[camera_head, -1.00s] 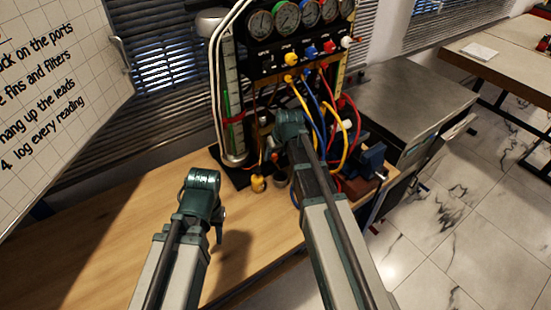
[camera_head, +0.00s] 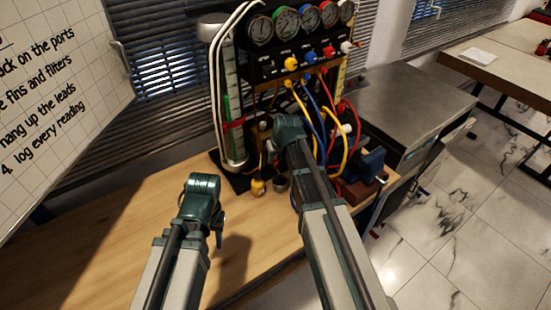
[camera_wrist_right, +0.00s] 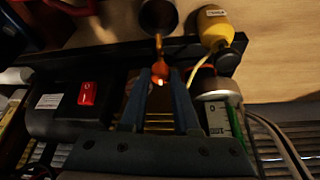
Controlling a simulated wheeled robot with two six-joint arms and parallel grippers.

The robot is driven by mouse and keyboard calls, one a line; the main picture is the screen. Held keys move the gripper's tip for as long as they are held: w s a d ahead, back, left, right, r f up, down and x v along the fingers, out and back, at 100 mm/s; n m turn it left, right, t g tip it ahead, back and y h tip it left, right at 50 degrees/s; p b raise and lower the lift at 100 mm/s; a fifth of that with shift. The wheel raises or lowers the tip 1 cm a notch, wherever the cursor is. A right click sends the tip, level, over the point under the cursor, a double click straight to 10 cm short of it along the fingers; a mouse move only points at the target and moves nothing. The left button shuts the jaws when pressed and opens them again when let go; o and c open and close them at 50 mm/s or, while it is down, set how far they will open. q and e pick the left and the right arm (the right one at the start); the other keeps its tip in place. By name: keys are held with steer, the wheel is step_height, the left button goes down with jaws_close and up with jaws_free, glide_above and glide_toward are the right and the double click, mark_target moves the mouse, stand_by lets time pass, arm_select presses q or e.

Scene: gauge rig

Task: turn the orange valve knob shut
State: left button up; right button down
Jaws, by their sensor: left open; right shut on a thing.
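The orange valve knob (camera_wrist_right: 163,74) shows in the right wrist view, between the two fingers of my right gripper (camera_wrist_right: 159,78). The gripper is shut on it, with a finger on either side. In the head view my right wrist (camera_head: 289,130) is in front of the lower part of the gauge rig and hides the fingers and most of the area around the knob. My left gripper (camera_head: 219,232) is open, low over the wooden table, left of the rig and away from it; its fingers are mostly hidden.
The gauge rig (camera_head: 268,65) carries several gauges and coloured hoses. A yellow-bodied part (camera_head: 258,187) lies at its foot, also in the wrist view (camera_wrist_right: 214,27). A black box with a red switch (camera_wrist_right: 88,93) is nearby. A blue vise (camera_head: 370,163) stands at right. The table (camera_head: 110,230) is clear at left.

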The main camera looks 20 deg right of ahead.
steer(key=m+h, duration=0.2)
steer(key=m, duration=0.2)
steer(key=shift+a+m, duration=0.15)
steer(key=shift+m, duration=0.25)
steer(key=m, duration=0.2)
steer(key=m+g+h, duration=0.1)
steer(key=m, duration=0.1)
steer(key=shift+w+a+m, duration=0.1)
steer(key=shift+w+m, duration=0.1)
steer(key=shift+m, duration=0.1)
steer(key=m, duration=0.2)
steer(key=m+g+h, duration=0.1)
steer(key=m, duration=0.1)
steer(key=shift+a+g, duration=0.1)
steer(key=shift+g, duration=0.2)
steer(key=shift+w+m+g+h, duration=0.1)
steer(key=shift+m+g+h, duration=0.45)
steer(key=shift+m, duration=1.35)
steer(key=c, duration=0.6)
jaws_free()
steer(key=shift+c, duration=0.2)
